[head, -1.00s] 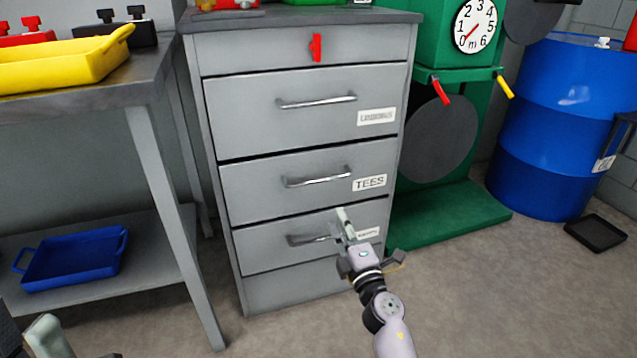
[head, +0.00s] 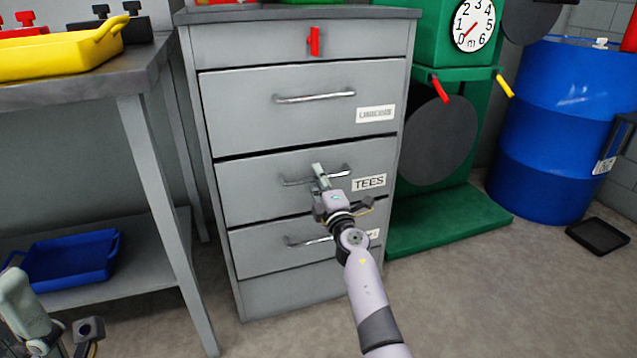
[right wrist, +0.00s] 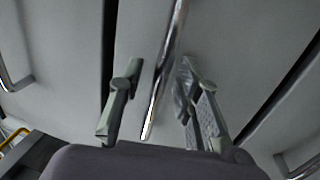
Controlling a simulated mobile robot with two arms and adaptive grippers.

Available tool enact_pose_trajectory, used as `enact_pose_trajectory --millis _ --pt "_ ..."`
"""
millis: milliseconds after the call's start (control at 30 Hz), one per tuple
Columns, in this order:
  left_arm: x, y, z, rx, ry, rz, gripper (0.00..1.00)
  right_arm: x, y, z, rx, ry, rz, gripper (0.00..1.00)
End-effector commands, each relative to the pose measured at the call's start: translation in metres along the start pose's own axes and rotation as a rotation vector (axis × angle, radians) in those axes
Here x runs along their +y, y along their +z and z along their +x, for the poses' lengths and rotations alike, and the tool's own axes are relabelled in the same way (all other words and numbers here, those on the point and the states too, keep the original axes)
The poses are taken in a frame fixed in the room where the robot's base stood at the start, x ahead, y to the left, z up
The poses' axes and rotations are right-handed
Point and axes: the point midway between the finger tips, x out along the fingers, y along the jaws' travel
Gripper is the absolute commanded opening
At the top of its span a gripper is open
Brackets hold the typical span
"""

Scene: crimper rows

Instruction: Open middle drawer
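The grey cabinet has a middle drawer (head: 240,190) with a TEES label and a metal bar handle (head: 294,181); the drawer is closed. My right gripper (head: 319,172) is in front of that handle and hides its middle. In the right wrist view, the right gripper (right wrist: 155,100) is open. The middle drawer's handle (right wrist: 167,70) runs between its two fingers, and I see no finger closed on it. My left gripper (head: 62,345) is partly visible at the lower left corner; its fingers cannot be made out clearly.
The upper drawer (head: 240,105) and the lower drawer (head: 255,245) are closed. A workbench (head: 110,90) with a yellow tray (head: 50,62) stands left, a blue tray (head: 70,260) on its shelf. A green stand (head: 450,215) and a blue barrel (head: 550,130) are right. Floor in front is clear.

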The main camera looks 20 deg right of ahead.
Motion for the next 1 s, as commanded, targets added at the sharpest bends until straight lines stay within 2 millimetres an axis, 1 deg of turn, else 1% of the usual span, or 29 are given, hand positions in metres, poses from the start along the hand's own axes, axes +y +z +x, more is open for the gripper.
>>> enact_pose_trajectory --millis 233,700,1000 --pt "0.0001 -0.0001 0.0005 0.001 0.0 0.0 0.4 -0.0001 -0.0001 0.0003 0.0 -0.001 0.001 0.31" --pt "0.0002 -0.0001 0.0004 0.001 0.0 -0.001 0.4 -0.0004 -0.0001 0.0 0.0 -0.001 0.0 0.0" --pt "0.0001 0.0 0.0 0.0 -0.001 -0.001 0.4 -0.0009 -0.0001 -0.0002 0.0 -0.002 0.0 0.0"
